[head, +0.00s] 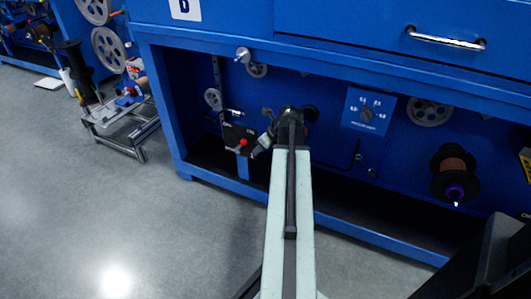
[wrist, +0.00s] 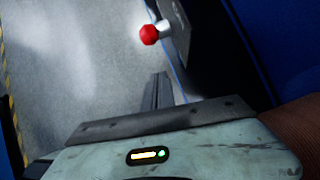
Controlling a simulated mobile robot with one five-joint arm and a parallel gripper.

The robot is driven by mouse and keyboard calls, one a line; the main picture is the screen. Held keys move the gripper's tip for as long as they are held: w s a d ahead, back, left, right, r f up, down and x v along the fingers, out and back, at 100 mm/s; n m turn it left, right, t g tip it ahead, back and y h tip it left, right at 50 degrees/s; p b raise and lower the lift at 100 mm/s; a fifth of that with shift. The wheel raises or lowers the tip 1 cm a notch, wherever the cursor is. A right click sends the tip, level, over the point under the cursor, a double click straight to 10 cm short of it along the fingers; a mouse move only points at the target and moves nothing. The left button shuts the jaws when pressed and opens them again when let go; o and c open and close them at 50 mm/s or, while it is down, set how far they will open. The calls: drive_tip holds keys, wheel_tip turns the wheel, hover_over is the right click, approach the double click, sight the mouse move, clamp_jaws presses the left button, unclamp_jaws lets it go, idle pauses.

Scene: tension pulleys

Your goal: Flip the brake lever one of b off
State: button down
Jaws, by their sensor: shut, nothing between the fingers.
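A black box (head: 233,133) with a red round knob (head: 243,142), which looks like the brake lever, is mounted low in the blue machine marked with a "b"-like label (head: 184,8). In the wrist view the red knob (wrist: 149,34) sticks out from the dark box (wrist: 174,28). My gripper (head: 257,150) is just right of the knob in the head view. In the wrist view my gripper's fingers (wrist: 158,92) are shut and empty, pointing toward the knob with a visible gap. The lever's shaft is mostly hidden behind its red end.
The machine's lower blue rail (head: 345,232) runs beneath. A metal-framed stand (head: 128,125) is at left. Grey floor (head: 90,210) is clear at front left.

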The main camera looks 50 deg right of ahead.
drive_tip(key=shift+w+a+r+p, duration=0.15)
drive_tip(key=shift+w+r, duration=0.15)
drive_tip(key=shift+w, duration=0.25)
drive_tip(key=shift+w+d+r+p, duration=0.1)
drive_tip(key=shift+w+r, duration=0.15)
drive_tip(key=shift+w, duration=0.25)
drive_tip(key=shift+w+a+r+p, duration=0.15)
drive_tip(key=shift+w+r, duration=0.15)
drive_tip(key=shift+w, duration=0.25)
drive_tip(key=shift+d, duration=0.1)
